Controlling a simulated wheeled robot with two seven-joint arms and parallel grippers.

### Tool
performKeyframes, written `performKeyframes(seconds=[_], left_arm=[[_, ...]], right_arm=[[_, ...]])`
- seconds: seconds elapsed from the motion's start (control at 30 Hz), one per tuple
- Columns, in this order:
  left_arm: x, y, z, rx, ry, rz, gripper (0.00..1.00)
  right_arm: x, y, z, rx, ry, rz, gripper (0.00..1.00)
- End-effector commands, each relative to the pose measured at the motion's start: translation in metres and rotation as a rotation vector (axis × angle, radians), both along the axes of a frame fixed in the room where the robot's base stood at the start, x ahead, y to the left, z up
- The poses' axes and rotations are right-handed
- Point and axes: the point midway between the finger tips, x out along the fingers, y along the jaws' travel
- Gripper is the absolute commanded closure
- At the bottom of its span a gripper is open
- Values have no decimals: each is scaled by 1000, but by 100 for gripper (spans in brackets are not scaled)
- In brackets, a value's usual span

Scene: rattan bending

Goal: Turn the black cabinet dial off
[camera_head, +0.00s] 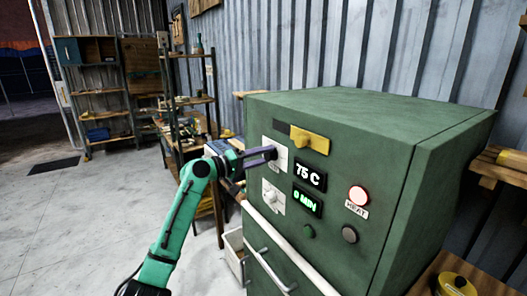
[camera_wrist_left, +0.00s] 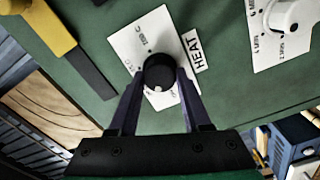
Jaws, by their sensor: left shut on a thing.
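The black dial (camera_wrist_left: 159,72) sits on a white plate (camera_wrist_left: 140,42) with a HEAT label on the green cabinet (camera_head: 345,108). In the left wrist view it stands between the two fingers of my left gripper (camera_wrist_left: 160,85), which is shut on it. In the head view my left gripper (camera_head: 262,155) reaches in from the left to the upper white plate (camera_head: 281,160), and its fingers hide the dial. A small light mark shows on the dial's edge on the gripper side. My right gripper is not in view.
A white dial (camera_head: 269,195) is on the lower plate. Displays read 75 C (camera_head: 310,176) and 0 MIN (camera_head: 307,201). A lit round light (camera_head: 359,195) is above a HEAT label. A yellow handle (camera_head: 310,140) is above. A pale bar (camera_head: 290,250) runs along the cabinet front.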

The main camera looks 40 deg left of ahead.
Motion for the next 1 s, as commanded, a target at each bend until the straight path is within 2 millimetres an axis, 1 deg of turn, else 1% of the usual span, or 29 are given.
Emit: performKeyframes(seconds=[0.03,0.5,0.7,1.0], left_arm=[[0,0,3,-41,15,0,100],[0,0,1,-437,135,2,100],[0,1,0,-546,168,2,100],[0,0,-3,-619,190,2,100]], right_arm=[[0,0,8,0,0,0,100],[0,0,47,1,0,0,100],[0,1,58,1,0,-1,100],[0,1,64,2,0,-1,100]])
